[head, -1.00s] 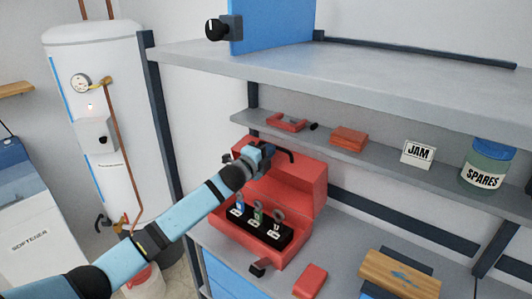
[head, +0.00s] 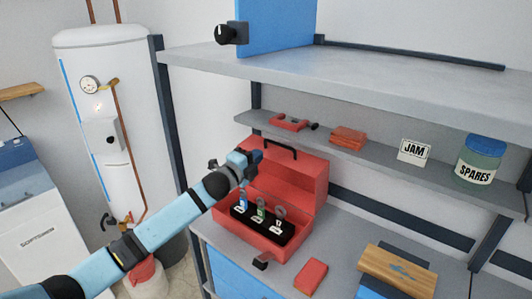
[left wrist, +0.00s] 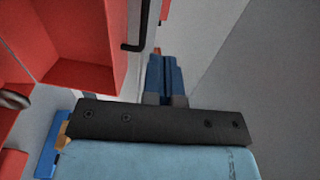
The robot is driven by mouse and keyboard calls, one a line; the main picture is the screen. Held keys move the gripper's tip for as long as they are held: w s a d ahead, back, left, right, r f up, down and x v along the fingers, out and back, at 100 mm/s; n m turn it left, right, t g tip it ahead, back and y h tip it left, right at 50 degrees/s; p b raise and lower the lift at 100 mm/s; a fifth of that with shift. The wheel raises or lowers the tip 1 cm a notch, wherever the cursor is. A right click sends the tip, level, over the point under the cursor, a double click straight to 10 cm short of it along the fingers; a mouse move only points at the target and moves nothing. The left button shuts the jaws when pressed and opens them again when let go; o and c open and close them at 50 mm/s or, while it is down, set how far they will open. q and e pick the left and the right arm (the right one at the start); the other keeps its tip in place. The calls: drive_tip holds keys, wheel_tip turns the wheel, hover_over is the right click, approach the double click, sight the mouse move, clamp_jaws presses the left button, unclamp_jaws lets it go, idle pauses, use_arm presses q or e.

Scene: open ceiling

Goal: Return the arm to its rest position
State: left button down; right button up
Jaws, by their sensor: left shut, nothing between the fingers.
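My left arm comes in from the lower left of the head view. Its gripper (head: 244,158) is in front of the left end of the open red toolbox (head: 314,190), near the raised lid. The blue fingers are shut and empty, and they show together in the left wrist view (left wrist: 165,75). The red toolbox wall (left wrist: 85,50) and its black handle (left wrist: 133,45) lie to the left of the fingers there. My right gripper is in neither view.
The toolbox holds a black insert (head: 283,236) with several tagged tools. A red block (head: 311,276) and a wooden board (head: 398,270) lie on the bench. The shelf above holds a JAM card (head: 414,151) and a SPARES jar (head: 480,162). A white tank (head: 98,130) stands left.

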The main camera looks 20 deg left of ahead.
use_arm(q)
drive_tip(key=s+d+f+n+g+y+p, duration=0.1)
drive_tip(key=s+d+f+n+g, duration=0.25)
drive_tip(key=s+f+n, duration=1.05)
drive_tip(key=s+f+n+g, duration=0.1)
drive_tip(key=s+f, duration=0.4)
drive_tip(key=s, duration=0.4)
drive_tip(key=s+d+f+n+g+y+p, duration=0.1)
drive_tip(key=s+f, duration=0.4)
drive_tip(key=s, duration=0.5)
drive_tip(key=s+d+f+n+g+y+p, duration=0.1)
drive_tip(key=s+f+n, duration=0.2)
drive_tip(key=s+f, duration=0.3)
drive_tip(key=s, duration=0.4)
drive_tip(key=shift+d, duration=0.15)
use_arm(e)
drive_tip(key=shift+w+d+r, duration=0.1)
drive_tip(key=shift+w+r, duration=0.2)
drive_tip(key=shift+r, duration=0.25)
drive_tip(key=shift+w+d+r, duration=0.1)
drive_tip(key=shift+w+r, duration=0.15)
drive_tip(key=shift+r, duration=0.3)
